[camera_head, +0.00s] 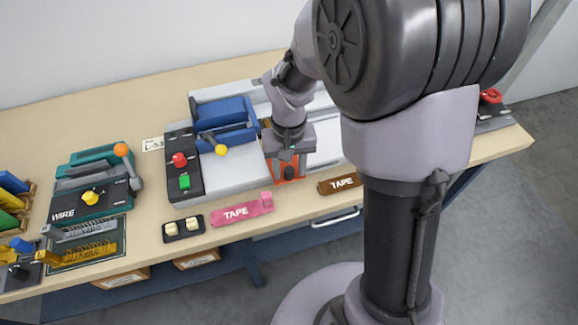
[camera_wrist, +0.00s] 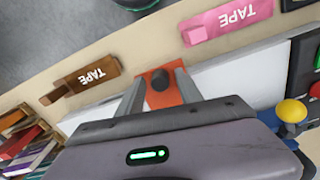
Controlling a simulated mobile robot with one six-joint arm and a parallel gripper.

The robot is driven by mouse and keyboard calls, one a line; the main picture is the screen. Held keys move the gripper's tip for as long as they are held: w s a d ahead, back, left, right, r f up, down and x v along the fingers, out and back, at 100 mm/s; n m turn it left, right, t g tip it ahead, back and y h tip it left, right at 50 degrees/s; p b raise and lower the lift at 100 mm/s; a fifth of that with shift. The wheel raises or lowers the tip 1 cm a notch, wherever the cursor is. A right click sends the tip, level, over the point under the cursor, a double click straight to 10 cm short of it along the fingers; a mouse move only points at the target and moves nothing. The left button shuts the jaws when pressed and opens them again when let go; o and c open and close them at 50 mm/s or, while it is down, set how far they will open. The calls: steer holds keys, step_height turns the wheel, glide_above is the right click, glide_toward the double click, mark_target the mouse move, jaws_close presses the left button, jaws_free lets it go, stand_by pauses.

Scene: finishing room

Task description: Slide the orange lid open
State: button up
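The orange lid (camera_head: 279,166) lies on the grey bench unit below my gripper, near the unit's front edge. A dark round knob (camera_head: 289,172) sits on it. In the wrist view the orange lid (camera_wrist: 175,69) shows between my fingers, with the knob (camera_wrist: 159,79) in the gap. My gripper (camera_wrist: 160,77) is open, one finger on each side of the knob, with space beside it. In the head view my gripper (camera_head: 287,160) covers the lid's rear part. I cannot tell whether the fingers touch the lid.
A blue vise-like block (camera_head: 222,112) with a yellow-knobbed lever and a red-and-green button box (camera_head: 183,168) stand left. Pink (camera_head: 240,210) and brown (camera_head: 338,184) TAPE pieces lie along the front. A green WIRE machine (camera_head: 92,193) stands further left. My arm hides much of the right.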

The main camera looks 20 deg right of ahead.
step_height(320, 180, up, 18)
steer(key=p, duration=0.7)
steer(key=shift+f+p, duration=0.25)
steer(key=shift+p, duration=0.05)
